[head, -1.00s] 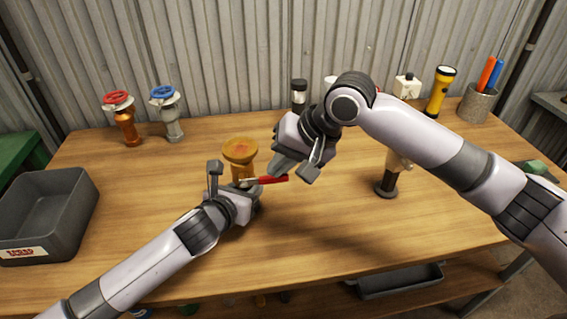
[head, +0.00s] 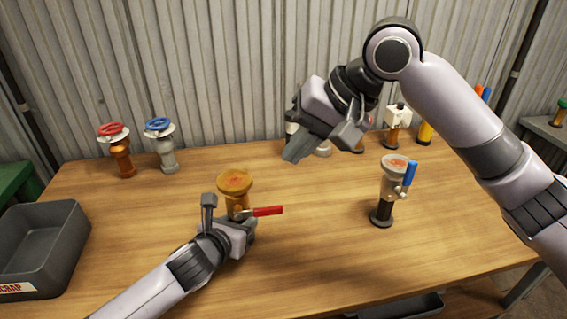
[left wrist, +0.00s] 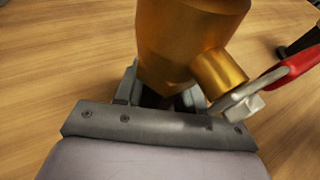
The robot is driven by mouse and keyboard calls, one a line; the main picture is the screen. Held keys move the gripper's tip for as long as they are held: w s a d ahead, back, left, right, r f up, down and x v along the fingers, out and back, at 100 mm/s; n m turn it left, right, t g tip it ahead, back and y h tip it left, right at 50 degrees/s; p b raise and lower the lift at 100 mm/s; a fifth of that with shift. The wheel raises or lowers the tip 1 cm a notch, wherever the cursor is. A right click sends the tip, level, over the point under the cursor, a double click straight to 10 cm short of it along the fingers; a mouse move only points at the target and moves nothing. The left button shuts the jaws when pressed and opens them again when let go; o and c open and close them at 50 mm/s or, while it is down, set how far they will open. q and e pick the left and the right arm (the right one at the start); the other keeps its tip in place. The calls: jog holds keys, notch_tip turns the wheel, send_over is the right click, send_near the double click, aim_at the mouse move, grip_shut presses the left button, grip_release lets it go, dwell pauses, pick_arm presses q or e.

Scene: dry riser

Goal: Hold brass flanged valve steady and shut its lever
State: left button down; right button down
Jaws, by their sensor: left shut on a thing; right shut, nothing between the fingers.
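The brass flanged valve (head: 235,183) stands upright on the wooden table, its round orange-brown flange on top. Its red lever (head: 267,211) points sideways to the right, roughly level. My left gripper (head: 232,222) is shut around the valve's body, low down. The left wrist view shows the brass body (left wrist: 185,45) between the fingers, with the red lever (left wrist: 290,67) on its metal arm at the right. My right gripper (head: 322,148) is shut and empty, raised above the table to the upper right of the valve, clear of the lever. The valve's base is hidden by my left gripper.
A pale valve with a blue lever (head: 393,180) stands to the right. A red-wheel valve (head: 119,150) and a blue-wheel valve (head: 163,143) stand at the back left. A grey scrap bin (head: 45,255) is at the left. The table's middle is clear.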

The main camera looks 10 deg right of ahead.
jog(key=shift+s+d+r, duration=0.15)
jog(key=shift+r, duration=0.2)
pick_arm(q)
jog(key=c, duration=0.6)
grip_release()
jog(key=shift+a, duration=0.1)
